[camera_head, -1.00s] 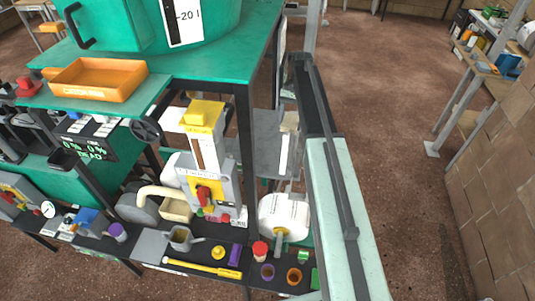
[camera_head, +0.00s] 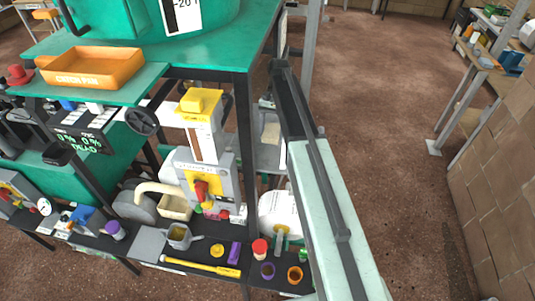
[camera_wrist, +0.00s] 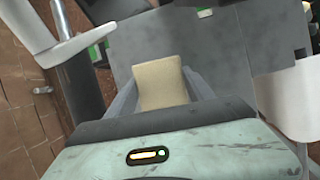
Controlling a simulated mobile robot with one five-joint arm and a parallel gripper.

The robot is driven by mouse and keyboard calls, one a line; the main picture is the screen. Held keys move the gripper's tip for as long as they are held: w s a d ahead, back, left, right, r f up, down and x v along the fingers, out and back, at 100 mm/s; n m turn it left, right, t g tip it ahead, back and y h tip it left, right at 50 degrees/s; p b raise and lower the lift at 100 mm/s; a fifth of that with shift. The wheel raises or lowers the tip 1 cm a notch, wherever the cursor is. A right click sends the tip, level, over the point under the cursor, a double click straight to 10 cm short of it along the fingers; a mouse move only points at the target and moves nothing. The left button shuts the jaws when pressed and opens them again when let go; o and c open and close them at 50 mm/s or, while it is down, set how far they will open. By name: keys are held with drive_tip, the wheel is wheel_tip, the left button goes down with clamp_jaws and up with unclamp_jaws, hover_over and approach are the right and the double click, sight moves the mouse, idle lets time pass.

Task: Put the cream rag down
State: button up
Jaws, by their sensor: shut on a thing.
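The cream rag (camera_wrist: 160,84) sits between the two grey fingers of my gripper (camera_wrist: 163,92) in the wrist view, which are shut on it. In the head view the rag (camera_head: 270,132) shows as a small pale patch beside the far end of my arm. The fingers themselves are mostly hidden there by the arm. A flat grey surface (camera_wrist: 236,55) lies beyond the rag in the wrist view. In the head view a grey shelf (camera_head: 266,158) shows behind the rag. I cannot tell whether the rag touches it.
A dark post (camera_head: 243,130) of the green bench stands left of my arm. A white rounded container (camera_head: 277,212) is below the rag. A low shelf holds a yellow-handled tool (camera_head: 205,267), a red-lidded cup (camera_head: 260,248) and other cups. Open floor (camera_head: 385,120) lies to the right.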

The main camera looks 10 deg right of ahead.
sight(267, 157)
drive_tip(key=shift+s+a+f, duration=0.35)
drive_tip(key=shift+s+f, duration=0.1)
drive_tip(key=shift+s, duration=0.3)
drive_tip(key=s+f+b, duration=0.1)
drive_tip(key=s+a, duration=0.1)
drive_tip(key=s+f+b, duration=0.1)
drive_tip(key=shift+s+a+f+b, duration=0.3)
drive_tip(key=shift+a, duration=0.05)
drive_tip(key=shift+r, duration=0.1)
drive_tip(key=shift+w, duration=0.1)
drive_tip(key=shift+f, duration=0.3)
drive_tip(key=o, duration=1.3)
drive_tip(key=shift+r, duration=0.1)
